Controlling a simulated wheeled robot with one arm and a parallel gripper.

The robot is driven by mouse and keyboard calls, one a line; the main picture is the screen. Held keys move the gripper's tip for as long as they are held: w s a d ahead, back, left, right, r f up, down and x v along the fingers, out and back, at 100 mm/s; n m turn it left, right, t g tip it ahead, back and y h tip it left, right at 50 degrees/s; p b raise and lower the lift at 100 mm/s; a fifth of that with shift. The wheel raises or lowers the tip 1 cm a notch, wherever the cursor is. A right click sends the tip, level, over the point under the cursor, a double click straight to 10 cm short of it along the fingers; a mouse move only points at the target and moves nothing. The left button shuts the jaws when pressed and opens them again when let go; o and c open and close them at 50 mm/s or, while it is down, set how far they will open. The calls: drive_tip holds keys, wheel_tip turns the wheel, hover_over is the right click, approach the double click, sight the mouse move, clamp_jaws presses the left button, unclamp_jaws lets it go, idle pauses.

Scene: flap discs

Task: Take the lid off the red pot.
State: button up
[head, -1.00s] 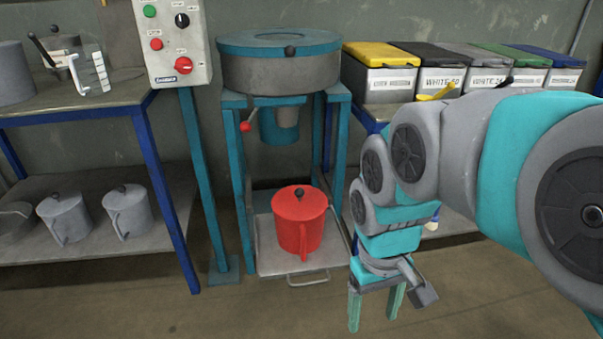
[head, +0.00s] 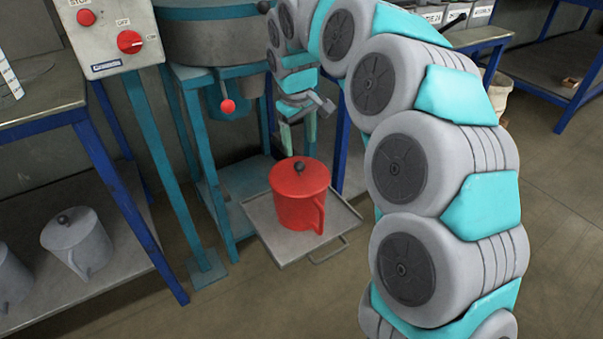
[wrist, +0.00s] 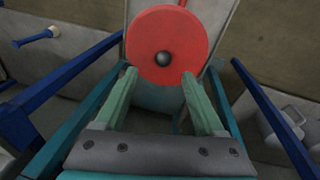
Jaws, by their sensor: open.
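The red pot (head: 297,212) stands upright on a grey tray. Its red lid (head: 288,175) is on top, with a dark round knob (head: 299,166). My gripper (head: 298,138) is open and empty, pointing down above the pot's far side. In the wrist view the lid (wrist: 166,28) and its knob (wrist: 165,59) show just beyond the two green fingers (wrist: 158,88), with the knob roughly centred between them. The fingers appear apart from the knob. The pot's body is mostly hidden under the lid in the wrist view.
The grey tray (head: 272,243) sits low at the front of a teal machine stand (head: 208,198). A control box (head: 108,32) on a teal post is at the left. A shelf with grey pots (head: 77,240) is at the lower left. Open floor lies in front.

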sight(299, 162)
drive_tip(key=shift+w+a+f+p, duration=0.1)
drive_tip(key=shift+w+f+p, duration=0.15)
drive_tip(key=shift+f, duration=1.7)
drive_tip(key=shift+w+f+p, duration=0.1)
drive_tip(key=shift+w+f, duration=0.15)
drive_tip(key=shift+f, duration=1.65)
clamp_jaws()
